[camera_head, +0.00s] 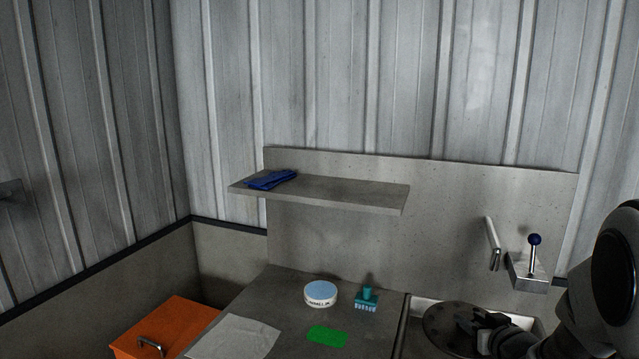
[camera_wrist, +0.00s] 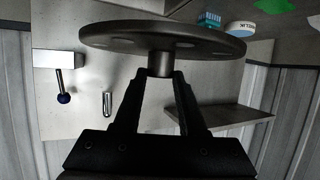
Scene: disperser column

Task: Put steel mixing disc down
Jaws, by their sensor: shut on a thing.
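The steel mixing disc (camera_head: 447,321) is a dark round plate with holes and a short central hub. In the head view it is at the lower right, over the sink basin (camera_head: 416,308). My gripper (camera_head: 488,328) is at its right side in that view. In the wrist view the disc (camera_wrist: 205,44) spans the top, and my gripper (camera_wrist: 160,76) is shut on its hub. The disc looks held clear of surfaces, but its height over the basin is hard to tell. My gripper and arm hide part of the disc and basin in the head view.
The counter left of the basin holds a white round tub (camera_head: 320,297), a teal brush (camera_head: 366,297), a green cloth (camera_head: 327,336) and a pale sheet (camera_head: 235,337). A shelf (camera_head: 350,193) carries blue gloves (camera_head: 271,179). A blue-knobbed lever (camera_head: 534,250) and spout (camera_head: 493,243) stand behind the basin.

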